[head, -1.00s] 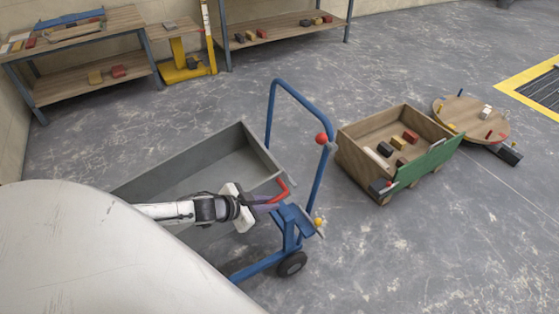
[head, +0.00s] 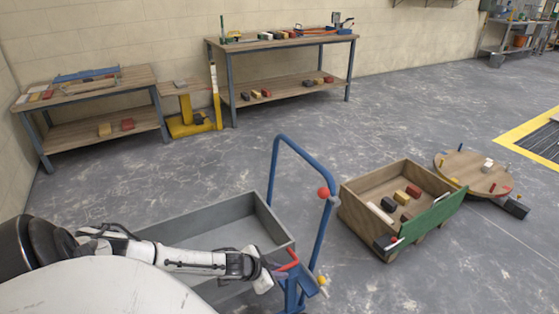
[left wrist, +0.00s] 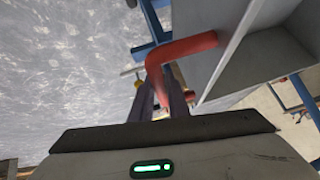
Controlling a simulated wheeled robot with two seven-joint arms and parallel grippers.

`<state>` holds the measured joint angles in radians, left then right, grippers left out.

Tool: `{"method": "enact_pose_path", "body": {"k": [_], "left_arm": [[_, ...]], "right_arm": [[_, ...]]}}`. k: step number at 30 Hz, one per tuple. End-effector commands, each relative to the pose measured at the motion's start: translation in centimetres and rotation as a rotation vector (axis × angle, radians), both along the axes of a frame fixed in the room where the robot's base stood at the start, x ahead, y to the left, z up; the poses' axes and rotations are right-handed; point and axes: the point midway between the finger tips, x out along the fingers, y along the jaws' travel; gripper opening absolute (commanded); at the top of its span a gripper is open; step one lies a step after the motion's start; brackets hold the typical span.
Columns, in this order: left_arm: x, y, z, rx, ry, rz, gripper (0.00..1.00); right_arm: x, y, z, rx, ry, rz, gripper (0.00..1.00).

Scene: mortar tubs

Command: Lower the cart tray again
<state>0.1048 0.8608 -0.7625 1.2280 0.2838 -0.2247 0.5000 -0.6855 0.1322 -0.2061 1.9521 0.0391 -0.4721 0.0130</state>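The cart tray (head: 216,238) is a long grey open box in front of the blue cart frame (head: 317,240), and its inside looks empty. A red handle (head: 288,262) stands out at its near right end. My left gripper (head: 277,266) is at this handle. In the left wrist view the red handle (left wrist: 187,47) bends down between the two dark fingers of my left gripper (left wrist: 162,98), which look closed on it. The tray's grey wall (left wrist: 235,45) is beside it. The underside of the tray is mostly hidden. My right gripper is not in view.
A red ball (head: 323,192) and a yellow knob (head: 322,281) sit on the cart frame. A wooden box (head: 367,189) with blocks and a green side stands right of the cart, near a round wooden board (head: 470,172). Workbenches line the wall. The floor behind the cart is clear.

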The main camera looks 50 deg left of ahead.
Motion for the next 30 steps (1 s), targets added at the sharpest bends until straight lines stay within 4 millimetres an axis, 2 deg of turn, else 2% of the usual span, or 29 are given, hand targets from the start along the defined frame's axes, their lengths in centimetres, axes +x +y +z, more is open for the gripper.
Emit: {"method": "enact_pose_path", "body": {"k": [1, 3, 14, 22, 30], "left_arm": [[-0.2, -0.1, -0.4, -0.001, 0.006, -0.001, 0.24], [-0.2, -0.1, -0.3, -0.001, 0.003, -0.001, 0.31], [-0.6, -0.1, 0.4, -0.003, 0.002, -0.001, 0.31], [-3.6, -0.1, 4.0, -0.001, 0.004, -0.003, 0.31], [-6.2, -0.1, 6.9, -0.002, 0.003, -0.002, 0.31]], "right_arm": [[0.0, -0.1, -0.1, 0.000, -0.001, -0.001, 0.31], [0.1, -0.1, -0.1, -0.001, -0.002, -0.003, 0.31], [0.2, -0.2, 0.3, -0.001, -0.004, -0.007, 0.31], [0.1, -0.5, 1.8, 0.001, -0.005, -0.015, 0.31], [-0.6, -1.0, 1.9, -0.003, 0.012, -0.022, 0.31]]}}
